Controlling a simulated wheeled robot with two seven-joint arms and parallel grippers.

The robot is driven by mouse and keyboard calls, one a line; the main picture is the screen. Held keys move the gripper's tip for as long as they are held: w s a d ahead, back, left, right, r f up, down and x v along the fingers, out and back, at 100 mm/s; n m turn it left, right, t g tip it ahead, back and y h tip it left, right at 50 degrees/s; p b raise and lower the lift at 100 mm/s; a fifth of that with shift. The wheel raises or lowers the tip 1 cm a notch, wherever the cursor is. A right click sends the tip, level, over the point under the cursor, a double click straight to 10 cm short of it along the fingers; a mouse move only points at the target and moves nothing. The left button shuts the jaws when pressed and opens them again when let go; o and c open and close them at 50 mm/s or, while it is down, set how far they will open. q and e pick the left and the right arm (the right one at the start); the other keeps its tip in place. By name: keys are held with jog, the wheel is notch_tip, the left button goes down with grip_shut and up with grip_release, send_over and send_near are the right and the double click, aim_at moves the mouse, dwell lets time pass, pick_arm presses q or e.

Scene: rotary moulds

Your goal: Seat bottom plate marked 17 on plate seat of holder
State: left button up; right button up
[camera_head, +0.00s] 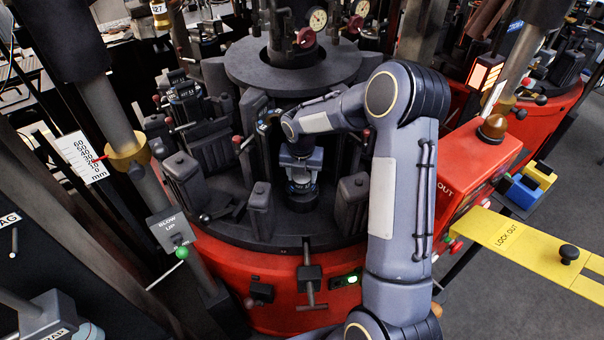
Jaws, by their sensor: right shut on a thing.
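My right arm reaches in from the lower right, and my right gripper (302,184) points down over the front of the round machine table. It is shut on a small dark piece, the bottom plate (301,187), which is mostly hidden by the fingers; I cannot read the number 17 on it. Directly under it is a dark round seat of the holder (304,204) on the table. The plate is at or just above this seat; I cannot tell whether they touch. My left gripper does not show.
Dark mould halves stand close on both sides, at the left (260,208) and the right (351,204). A central column with a round disc (292,68) rises behind. A red base (230,262) rings the table. A yellow lock-out bar (510,238) juts in at the right.

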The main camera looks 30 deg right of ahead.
aim_at(301, 179)
jog(key=shift+f+b, duration=0.3)
jog(key=shift+f, duration=0.2)
dwell(0.3)
jog(key=o, duration=1.2)
jog(key=shift+c, duration=0.2)
jog(key=shift+o, duration=0.4)
jog(key=shift+f, duration=0.1)
jog(key=r, duration=0.5)
jog(key=r+b, duration=0.1)
jog(key=r, duration=0.2)
jog(key=shift+s+a, duration=0.35)
